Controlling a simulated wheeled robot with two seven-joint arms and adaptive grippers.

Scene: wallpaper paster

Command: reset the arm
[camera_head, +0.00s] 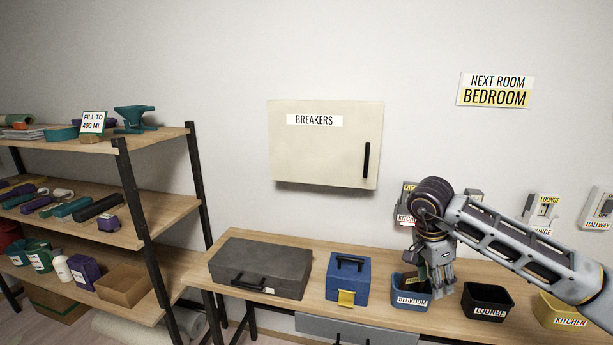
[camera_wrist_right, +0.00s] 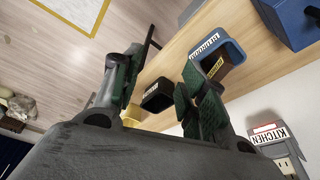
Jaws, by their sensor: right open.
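My right gripper (camera_head: 440,286) points down over the workbench (camera_head: 390,316), at the right side of the blue bin labelled BEDROOM (camera_head: 411,292). In the right wrist view its two fingers (camera_wrist_right: 160,82) are apart, with nothing seen held between them. That view also shows the blue bin (camera_wrist_right: 232,50), with a small yellow-labelled item (camera_wrist_right: 216,67) inside it. The black bin labelled LOUNGE (camera_head: 487,302) stands to the right of the gripper and shows beyond the fingers in the wrist view (camera_wrist_right: 158,95). My left gripper is not in view.
A grey case (camera_head: 262,268) and a blue box (camera_head: 347,278) stand left on the bench. A yellow KITCHEN bin (camera_head: 560,310) is at right. A BREAKERS cabinet (camera_head: 326,150), NEXT ROOM BEDROOM sign (camera_head: 496,90) and labelled switches are on the wall. A loaded shelf (camera_head: 165,138) stands left.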

